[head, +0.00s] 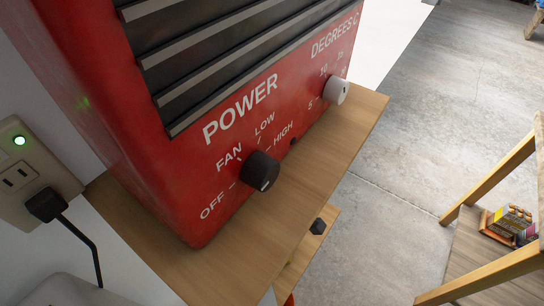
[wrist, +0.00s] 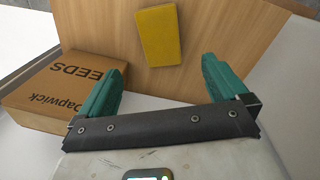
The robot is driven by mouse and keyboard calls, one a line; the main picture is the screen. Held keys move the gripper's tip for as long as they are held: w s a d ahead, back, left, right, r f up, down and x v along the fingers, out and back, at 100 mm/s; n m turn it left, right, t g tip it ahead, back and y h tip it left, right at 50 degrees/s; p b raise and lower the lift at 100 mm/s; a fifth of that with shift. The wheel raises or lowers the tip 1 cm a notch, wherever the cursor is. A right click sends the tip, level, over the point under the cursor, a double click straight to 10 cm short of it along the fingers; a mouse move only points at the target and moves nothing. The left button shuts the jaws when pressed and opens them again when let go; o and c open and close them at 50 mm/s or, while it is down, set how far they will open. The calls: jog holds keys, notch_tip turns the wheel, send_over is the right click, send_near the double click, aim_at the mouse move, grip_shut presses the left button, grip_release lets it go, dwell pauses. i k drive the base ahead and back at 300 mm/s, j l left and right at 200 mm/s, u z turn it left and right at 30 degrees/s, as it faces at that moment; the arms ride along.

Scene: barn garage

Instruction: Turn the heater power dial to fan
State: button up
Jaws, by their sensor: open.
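The red heater (head: 170,130) stands on a wooden shelf in the head view. Its black power dial (head: 261,170) is on the front panel, below the word POWER, with OFF, FAN, LOW and HIGH printed around it. A small white mark shows on the dial's lower face; I cannot tell for certain which setting it points to. A grey degrees dial (head: 337,91) is further right. My gripper (wrist: 165,66) shows only in the wrist view, its two teal fingers wide apart with nothing between them. The heater is not in the wrist view.
A wooden shelf (head: 350,130) carries the heater. An outlet (head: 22,175) with a black plug is at left. A wooden stand (head: 495,180) is at right; floor between is clear. The wrist view shows a cardboard box (wrist: 45,105) and a yellow block (wrist: 158,35) beyond the fingers.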

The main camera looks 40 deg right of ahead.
aim_at(261, 171)
jog(key=k, duration=1)
